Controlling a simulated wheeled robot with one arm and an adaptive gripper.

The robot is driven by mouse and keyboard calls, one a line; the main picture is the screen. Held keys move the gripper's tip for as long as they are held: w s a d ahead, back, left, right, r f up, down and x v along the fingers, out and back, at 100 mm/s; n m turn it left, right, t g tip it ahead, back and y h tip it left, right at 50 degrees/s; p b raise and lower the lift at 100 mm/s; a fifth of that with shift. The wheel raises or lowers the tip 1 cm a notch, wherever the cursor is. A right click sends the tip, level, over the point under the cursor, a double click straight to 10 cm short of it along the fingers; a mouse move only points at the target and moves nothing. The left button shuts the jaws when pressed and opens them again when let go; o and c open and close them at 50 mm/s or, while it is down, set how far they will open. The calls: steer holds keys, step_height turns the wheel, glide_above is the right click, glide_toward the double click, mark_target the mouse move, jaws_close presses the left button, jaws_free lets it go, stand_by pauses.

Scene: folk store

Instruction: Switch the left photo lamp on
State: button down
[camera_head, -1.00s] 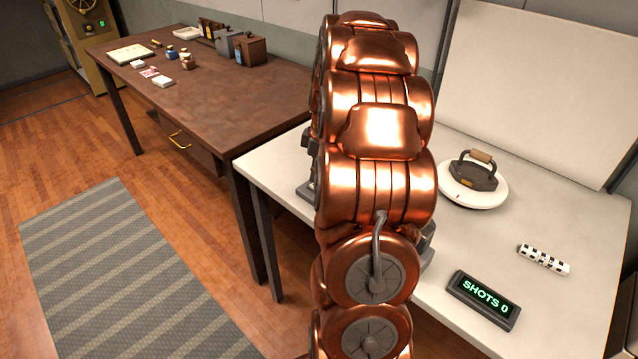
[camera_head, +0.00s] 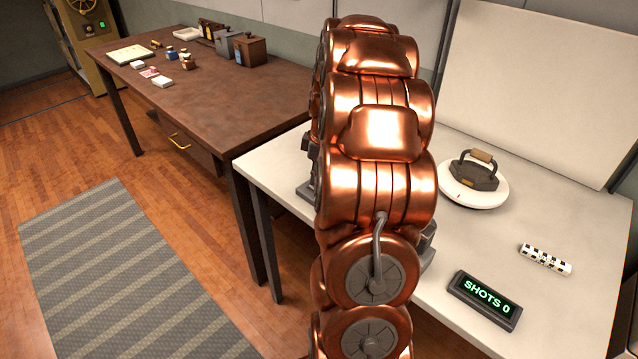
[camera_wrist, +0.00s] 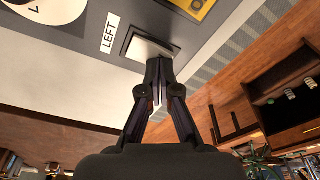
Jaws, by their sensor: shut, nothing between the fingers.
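In the wrist view, a pale rocker switch (camera_wrist: 150,50) sits on a grey panel, beside a white label reading LEFT (camera_wrist: 109,32). My gripper (camera_wrist: 158,64) is shut and empty. Its fingertips are right at the switch's near edge; I cannot tell whether they touch it. The left photo lamp itself cannot be made out in either view. In the head view my copper arm fills the middle and hides my gripper and the switch. Dark grey parts show just left of the arm, mostly hidden.
On the white table (camera_head: 400,308) are a flat iron (camera_head: 474,171) on a round white stand (camera_head: 466,194), a checkered stick (camera_head: 545,259) and a SHOTS 0 display (camera_head: 485,298). A brown desk (camera_head: 225,105) stands at left. A striped rug (camera_head: 115,270) covers the floor.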

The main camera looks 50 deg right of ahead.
steer(key=shift+f, duration=0.35)
steer(key=shift+r, duration=3.55)
